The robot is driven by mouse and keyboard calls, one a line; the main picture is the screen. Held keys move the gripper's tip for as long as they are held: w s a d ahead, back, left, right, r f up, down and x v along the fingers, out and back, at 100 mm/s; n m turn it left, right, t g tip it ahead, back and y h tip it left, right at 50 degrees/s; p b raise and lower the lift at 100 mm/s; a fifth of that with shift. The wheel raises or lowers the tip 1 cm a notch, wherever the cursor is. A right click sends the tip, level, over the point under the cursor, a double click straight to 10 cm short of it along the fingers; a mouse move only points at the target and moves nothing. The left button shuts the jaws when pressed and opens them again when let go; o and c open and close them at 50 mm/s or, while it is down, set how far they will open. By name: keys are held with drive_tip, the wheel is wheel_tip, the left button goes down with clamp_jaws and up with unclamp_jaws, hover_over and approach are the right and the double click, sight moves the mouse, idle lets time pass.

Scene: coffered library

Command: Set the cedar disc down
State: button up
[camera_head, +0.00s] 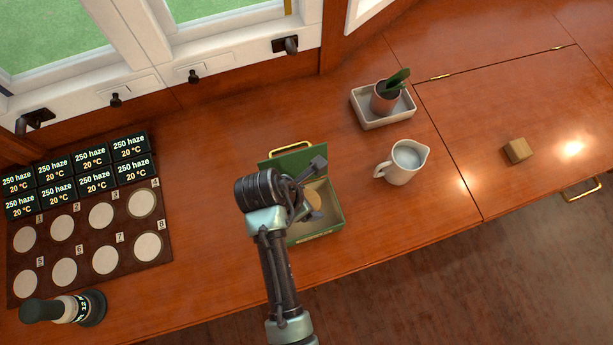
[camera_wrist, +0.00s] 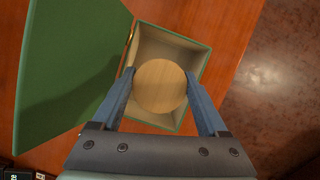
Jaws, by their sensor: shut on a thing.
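The cedar disc (camera_wrist: 160,87) is a round, pale wooden piece between the two fingers of my gripper (camera_wrist: 160,80) in the wrist view. My gripper is shut on it. In the head view the disc (camera_head: 314,199) shows partly behind my gripper (camera_head: 308,190). Below it is a green box (camera_head: 334,222) with its lid (camera_wrist: 70,70) open; its pale inside (camera_wrist: 190,60) shows around the disc in the wrist view. The disc is over the box opening; I cannot tell whether it touches the box floor.
A white jug (camera_head: 402,165) and a potted plant (camera_head: 386,96) on a tray (camera_head: 370,122) stand right of the box. A wooden block (camera_head: 517,150) lies farther right. At left are a dark mat (camera_head: 84,236) with pale discs, several displays (camera_head: 92,155) and a dark-ended cylinder (camera_head: 70,309).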

wheel_tip(320, 180, down, 9)
drive_tip(key=b, duration=0.3)
drive_tip(key=shift+f, duration=0.1)
drive_tip(key=shift+f, duration=0.15)
drive_tip(key=o, duration=1.1)
drive_tip(key=shift+c, duration=0.2)
